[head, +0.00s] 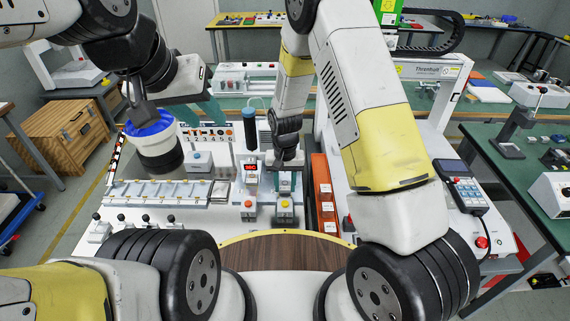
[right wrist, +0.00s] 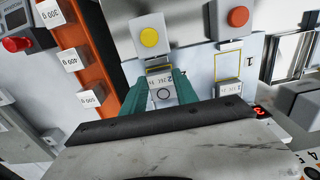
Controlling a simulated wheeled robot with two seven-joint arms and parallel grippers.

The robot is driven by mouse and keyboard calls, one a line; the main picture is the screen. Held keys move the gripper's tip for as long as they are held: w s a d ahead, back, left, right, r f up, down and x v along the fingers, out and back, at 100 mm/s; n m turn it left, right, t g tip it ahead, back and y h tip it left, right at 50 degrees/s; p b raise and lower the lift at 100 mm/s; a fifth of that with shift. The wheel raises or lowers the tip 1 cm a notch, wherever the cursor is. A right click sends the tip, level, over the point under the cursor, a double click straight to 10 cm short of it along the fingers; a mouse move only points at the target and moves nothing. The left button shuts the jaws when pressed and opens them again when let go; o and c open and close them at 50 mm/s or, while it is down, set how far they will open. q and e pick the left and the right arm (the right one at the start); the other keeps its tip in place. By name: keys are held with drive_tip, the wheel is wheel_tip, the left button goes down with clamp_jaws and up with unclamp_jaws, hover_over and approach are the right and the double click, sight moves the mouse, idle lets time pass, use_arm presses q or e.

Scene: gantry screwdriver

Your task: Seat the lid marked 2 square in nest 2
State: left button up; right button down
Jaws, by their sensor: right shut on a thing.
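My right gripper (right wrist: 162,88) has its two teal fingers closed on a small pale lid (right wrist: 163,95) with a dark ring on it. A label reading 2 shows beside the ring. Nest 2 (right wrist: 158,69) shows as a strip of yellow outline just beyond the lid, below a yellow button (right wrist: 149,38). The lid is close over or on the nest; I cannot tell whether it touches or sits square. In the head view the right gripper (head: 287,163) points down there, hiding the lid. My left gripper (head: 214,110) hangs at the left; its jaw opening is unclear.
Nest 1 (right wrist: 229,66), with a red button (right wrist: 238,17), stands beside nest 2. An orange rack (head: 322,195) with white weights stands close to the right. A long pale tray (head: 155,194) lies at the left.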

sight(285, 188)
drive_tip(key=shift+f, duration=0.75)
drive_tip(key=c, duration=0.9)
unclamp_jaws()
drive_tip(key=shift+o, duration=0.2)
drive_tip(key=shift+r, duration=3.9)
